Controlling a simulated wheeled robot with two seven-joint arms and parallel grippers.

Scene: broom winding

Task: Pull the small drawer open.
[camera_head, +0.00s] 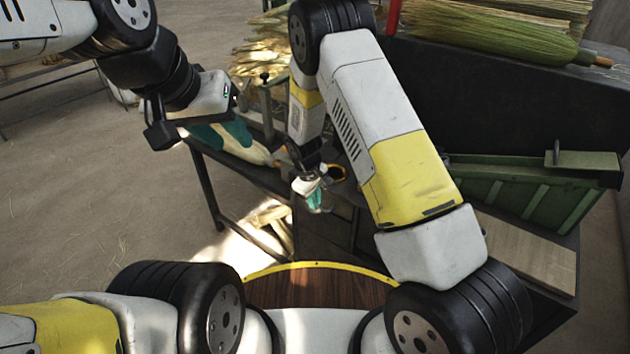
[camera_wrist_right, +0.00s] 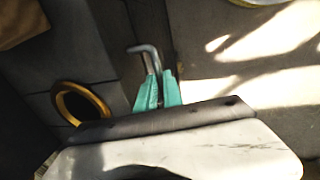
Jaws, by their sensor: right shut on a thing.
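My right gripper (camera_head: 316,198) is low in front of the dark cabinet under the bench. In the right wrist view its teal fingers (camera_wrist_right: 158,92) are close together on a bent grey metal handle (camera_wrist_right: 147,55), whose hooked end sticks out beyond them. A small drawer front (camera_wrist_right: 110,50) appears as a dark grey panel behind the handle; I cannot tell whether it stands out from the cabinet. My left gripper (camera_head: 222,130) hangs at the upper left, away from the cabinet. Its teal fingers are hard to make out against the things behind, so its opening is unclear.
A green bin (camera_head: 525,190) and a wooden board (camera_head: 525,250) are on the right. Broom straw (camera_head: 485,30) lies on top at the back. Open floor (camera_head: 80,190) is at left.

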